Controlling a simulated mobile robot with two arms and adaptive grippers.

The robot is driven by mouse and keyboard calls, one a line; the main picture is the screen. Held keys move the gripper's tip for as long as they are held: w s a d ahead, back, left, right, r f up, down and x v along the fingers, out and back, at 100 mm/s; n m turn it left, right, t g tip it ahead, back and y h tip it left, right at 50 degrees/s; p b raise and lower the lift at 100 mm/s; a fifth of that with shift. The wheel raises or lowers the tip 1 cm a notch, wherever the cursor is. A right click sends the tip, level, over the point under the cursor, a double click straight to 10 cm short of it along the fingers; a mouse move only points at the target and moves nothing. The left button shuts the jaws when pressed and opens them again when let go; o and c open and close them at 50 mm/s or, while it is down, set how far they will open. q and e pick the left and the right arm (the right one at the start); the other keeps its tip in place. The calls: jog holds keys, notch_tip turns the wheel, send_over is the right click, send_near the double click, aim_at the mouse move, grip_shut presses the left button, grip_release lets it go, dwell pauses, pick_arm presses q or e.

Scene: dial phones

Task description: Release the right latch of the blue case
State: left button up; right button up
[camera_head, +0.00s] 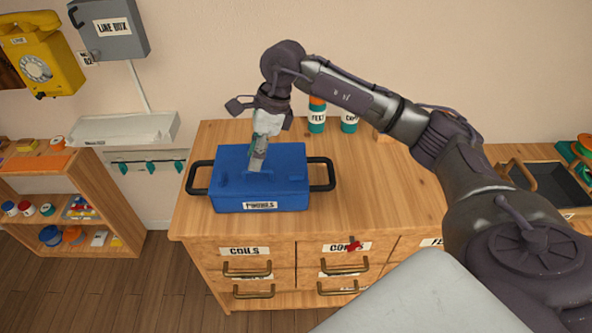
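The blue case (232,196) sits closed on the wooden cabinet top. It has a dark handle at each side and a white label on its front. My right gripper (257,164) points down over the middle of the lid, its tips at or just above the surface. The fingers look close together, but I cannot tell whether they are shut or whether they touch the case. Small blue raised parts show on the lid; the right latch cannot be made out clearly. My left gripper is not in view.
Labelled containers (317,122) stand behind my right arm at the cabinet's back edge. The cabinet top (370,190) is clear right of the case. A dark tray (552,186) lies on the far right. A yellow dial phone (38,62) and grey line box (110,42) hang on the wall.

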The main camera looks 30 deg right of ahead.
aim_at(296, 174)
jog(key=d+r+m+h, duration=0.1)
jog(key=d+r+h, duration=0.25)
jog(key=d, duration=0.65)
jog(key=shift+g+h, duration=0.25)
jog(key=shift+g, duration=0.05)
jog(key=f+p, duration=0.1)
jog(key=f, duration=0.6)
jog(key=f+p, duration=0.2)
jog(key=f, duration=0.5)
jog(key=shift+s+f, duration=0.2)
jog(key=shift+f, duration=0.1)
grip_shut()
